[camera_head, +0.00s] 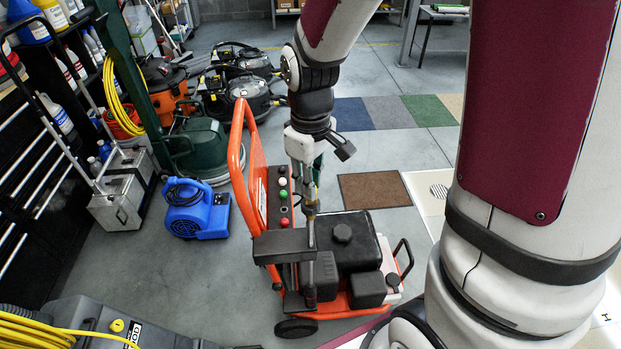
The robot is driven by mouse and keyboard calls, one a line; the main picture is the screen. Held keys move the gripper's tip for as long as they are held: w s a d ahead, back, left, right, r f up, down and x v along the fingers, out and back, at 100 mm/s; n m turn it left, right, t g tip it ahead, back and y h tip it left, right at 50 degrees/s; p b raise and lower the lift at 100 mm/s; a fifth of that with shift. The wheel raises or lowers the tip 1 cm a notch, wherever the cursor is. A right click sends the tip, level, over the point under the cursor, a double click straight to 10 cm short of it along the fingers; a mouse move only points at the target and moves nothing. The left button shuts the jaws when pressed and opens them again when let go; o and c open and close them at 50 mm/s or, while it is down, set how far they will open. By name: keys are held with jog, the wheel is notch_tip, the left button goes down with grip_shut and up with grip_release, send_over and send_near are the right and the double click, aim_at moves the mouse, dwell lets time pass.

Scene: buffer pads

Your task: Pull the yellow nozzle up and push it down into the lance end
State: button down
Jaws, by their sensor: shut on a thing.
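The lance (311,232) stands upright at the orange pressure washer (239,152), by a dark holder (280,244). My gripper (311,207) points down over the top end of the lance. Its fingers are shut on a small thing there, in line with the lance. The yellow nozzle is mostly hidden between the fingers, with only a hint of brassy yellow showing. I cannot tell whether the nozzle touches the lance end or is just above it.
The washer's black engine (343,234) is close to the right of the lance. Its orange handle frame rises on the left, beside coloured buttons (283,182). A blue blower (196,213) sits on the floor to the left. A brown mat (373,190) lies behind.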

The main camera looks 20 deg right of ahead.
jog(key=shift+f, duration=0.35)
jog(key=c, duration=1.4)
grip_release()
jog(key=shift+o, duration=0.2)
notch_tip(320, 180, up, 12)
jog(key=s+r+m+t, duration=0.2)
jog(key=s+r, duration=0.1)
jog(key=s, duration=0.4)
jog(key=s+r+m+t, duration=0.3)
jog(key=s+r, duration=0.1)
jog(key=s, duration=0.2)
jog(key=shift+s, duration=0.4)
